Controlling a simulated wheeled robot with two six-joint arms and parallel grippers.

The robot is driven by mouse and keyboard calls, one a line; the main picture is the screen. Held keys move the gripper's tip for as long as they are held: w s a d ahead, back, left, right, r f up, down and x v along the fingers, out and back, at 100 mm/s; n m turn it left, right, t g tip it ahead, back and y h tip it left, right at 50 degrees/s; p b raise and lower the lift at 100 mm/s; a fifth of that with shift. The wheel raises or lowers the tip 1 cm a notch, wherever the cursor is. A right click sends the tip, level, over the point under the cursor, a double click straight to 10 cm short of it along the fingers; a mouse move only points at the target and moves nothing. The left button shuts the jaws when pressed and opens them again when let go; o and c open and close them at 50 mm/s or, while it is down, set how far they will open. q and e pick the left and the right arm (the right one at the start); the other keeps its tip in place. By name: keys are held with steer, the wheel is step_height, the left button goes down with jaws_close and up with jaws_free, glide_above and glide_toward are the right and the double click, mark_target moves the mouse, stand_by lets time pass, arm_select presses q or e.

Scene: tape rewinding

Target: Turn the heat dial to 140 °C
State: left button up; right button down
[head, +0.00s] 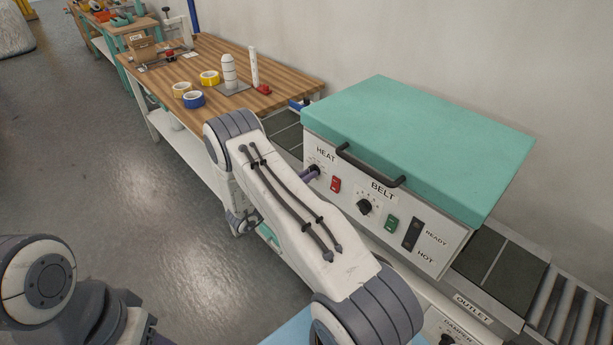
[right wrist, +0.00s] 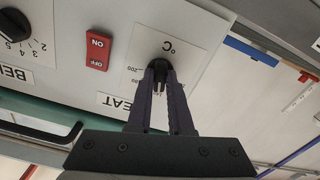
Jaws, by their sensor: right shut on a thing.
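The black heat dial (right wrist: 160,66) is on the white front panel, beneath a °C mark in the right wrist view. My right gripper (right wrist: 160,80) is shut on the dial, one purple-grey finger on each side of it. In the head view my right gripper (head: 309,175) reaches the panel just below the HEAT label, and the dial is mostly hidden there. Some scale numbers, such as 200, show around the dial. Others are covered by the fingers, and I cannot read the dial's setting. My left gripper is not in view.
A red switch (head: 335,185) sits right beside the heat dial. The belt dial (head: 364,207), a green switch (head: 391,223) and a black handle (head: 370,166) are on the same machine, under a teal lid (head: 425,135). A wooden table (head: 290,75) with tape rolls stands behind.

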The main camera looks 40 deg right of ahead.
steer(key=c, duration=0.8)
jaws_free()
steer(key=shift+a, duration=0.15)
steer(key=a, duration=0.3)
steer(key=a+b, duration=0.1)
steer(key=a, duration=0.2)
steer(key=a+b, duration=0.1)
steer(key=a, duration=0.3)
steer(key=shift+s+a, duration=0.1)
steer(key=shift+s, duration=0.3)
